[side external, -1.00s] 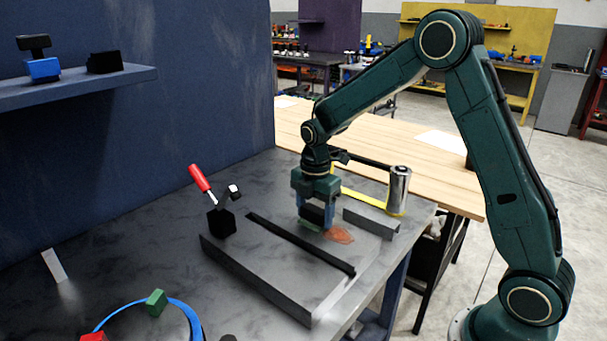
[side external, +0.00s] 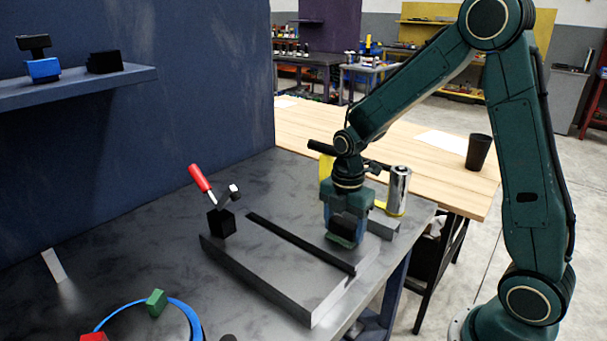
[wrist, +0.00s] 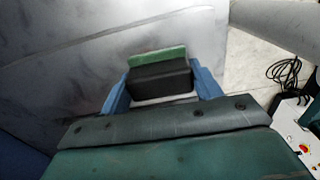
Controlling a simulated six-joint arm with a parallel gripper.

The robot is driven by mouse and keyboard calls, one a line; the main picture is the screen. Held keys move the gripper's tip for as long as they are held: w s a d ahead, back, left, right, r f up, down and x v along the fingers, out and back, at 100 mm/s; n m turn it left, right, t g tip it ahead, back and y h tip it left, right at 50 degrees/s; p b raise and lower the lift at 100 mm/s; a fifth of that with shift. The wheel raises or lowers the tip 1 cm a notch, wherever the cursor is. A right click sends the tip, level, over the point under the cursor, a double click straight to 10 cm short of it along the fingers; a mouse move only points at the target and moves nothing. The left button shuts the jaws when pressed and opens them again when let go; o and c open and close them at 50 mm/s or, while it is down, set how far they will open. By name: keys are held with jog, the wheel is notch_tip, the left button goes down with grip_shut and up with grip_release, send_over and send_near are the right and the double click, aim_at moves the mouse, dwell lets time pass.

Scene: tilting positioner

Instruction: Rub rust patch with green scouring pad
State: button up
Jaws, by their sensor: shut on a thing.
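My gripper (side external: 345,232) is shut on a black block (wrist: 160,80) between its two blue fingers. The green scouring pad (wrist: 150,57) is the layer on the block's far face in the wrist view. In the side view the pad (side external: 340,243) shows as a thin green edge at the bottom of the held block, low over the grey metal plate (side external: 285,272). I cannot tell for sure whether it touches. The rust patch is not visible in either view now; the gripper and pad cover the spot where it showed earlier.
A clamp with a red handle (side external: 200,178) stands at the plate's left corner. A black strip (side external: 290,238) crosses the plate. A silver can (side external: 398,190) and a grey bar (side external: 385,224) are close right of my gripper. A blue ring (side external: 180,306) lies at front left.

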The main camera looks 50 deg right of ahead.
aim_at(314, 224)
jog(key=shift+s, duration=1.1)
jog(key=shift+w, duration=5.35)
jog(key=shift+s, duration=5.55)
jog(key=shift+w+r, duration=0.15)
jog(key=shift+r, duration=4)
